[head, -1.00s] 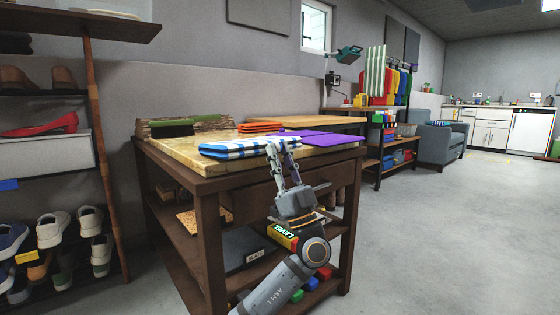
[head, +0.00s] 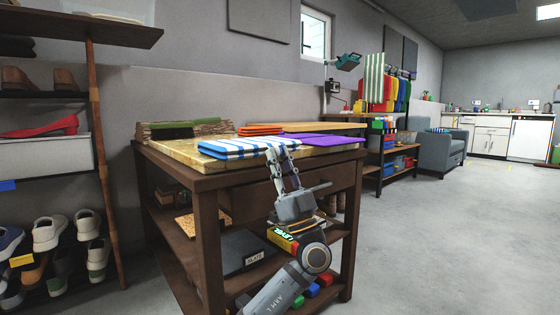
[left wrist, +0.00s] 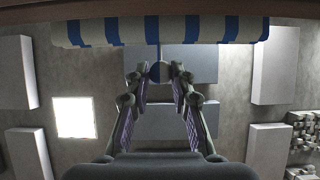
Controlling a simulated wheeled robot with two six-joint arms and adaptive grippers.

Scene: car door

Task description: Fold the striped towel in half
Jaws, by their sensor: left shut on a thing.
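The blue-and-white striped towel (head: 232,148) lies flat on the wooden table top (head: 180,152), its near edge close to the table's front edge. My left gripper (head: 279,154) reaches up from below in front of the table, at the towel's right front end. In the left wrist view the towel (left wrist: 192,30) spans the top of the picture. A narrow blue piece of it comes down between the fingertips of my left gripper (left wrist: 158,72), which is shut on it. The exact grip is small and partly hidden. My right gripper is not in view.
A purple cloth (head: 318,139) lies to the right of the striped towel, and an orange folded cloth (head: 260,130) lies behind it. A brush (head: 172,132) lies at the back left. Shelves under the table hold boxes. Open floor (head: 450,240) stretches to the right.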

